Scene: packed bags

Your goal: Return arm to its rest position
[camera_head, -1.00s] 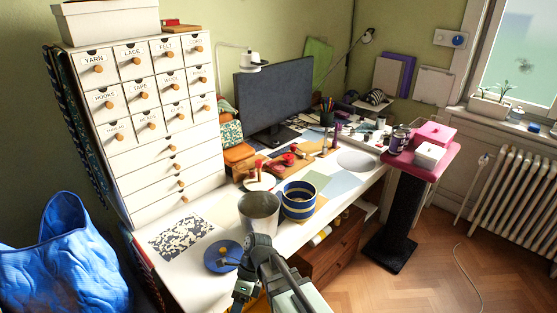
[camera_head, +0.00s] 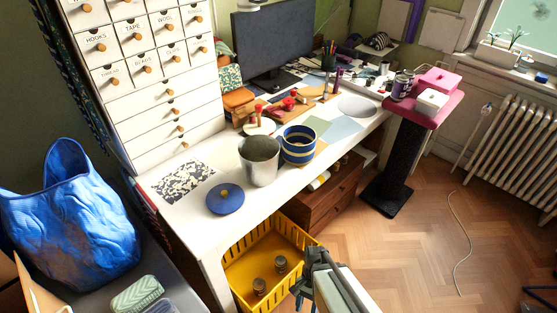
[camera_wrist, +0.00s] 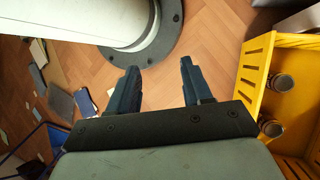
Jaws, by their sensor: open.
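My gripper (camera_wrist: 159,68) is open, with its two dark fingers apart and nothing between them in the wrist view; bare wooden floor shows beyond the fingertips. In the head view my gripper and forearm (camera_head: 335,285) are at the bottom centre, below the desk's front edge and just right of the yellow basket. The fingertips are hard to make out there. The yellow basket (camera_wrist: 255,72) is to the right of the gripper in the wrist view, apart from it.
The white desk (camera_head: 190,238) holds a blue lid (camera_head: 225,198), a grey metal pot (camera_head: 260,165) and a blue striped pot (camera_head: 298,150). The yellow basket holds two jars. A blue bag (camera_head: 70,225) is at left. The floor (camera_head: 400,255) at right is mostly clear.

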